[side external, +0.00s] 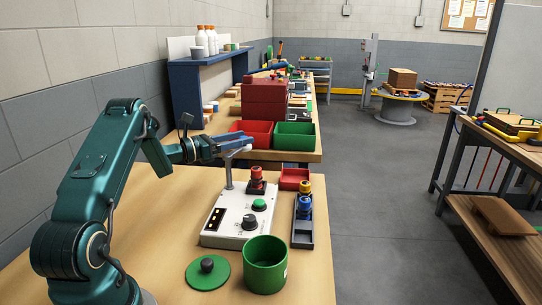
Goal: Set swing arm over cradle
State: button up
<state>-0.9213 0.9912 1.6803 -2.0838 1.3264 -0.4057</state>
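My gripper (236,144), with blue fingers, reaches in from the left above the back of a white control box (240,222). A thin grey post (228,174) rises from the back of that box. A pale bar (231,155), which looks like the swing arm, tops the post just under my fingertips. I cannot tell whether my fingers touch it, or whether they are open or shut. A dark narrow rack (303,233) with blue and yellow pieces stands right of the box. I cannot make out for certain which part is the cradle.
A green cup (265,264) and a green lid (207,273) with a black knob stand in front of the box. Red (251,132) and green (295,136) bins stand further back. The bench's left part is bare.

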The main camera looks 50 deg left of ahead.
grip_shut()
dwell(1.2)
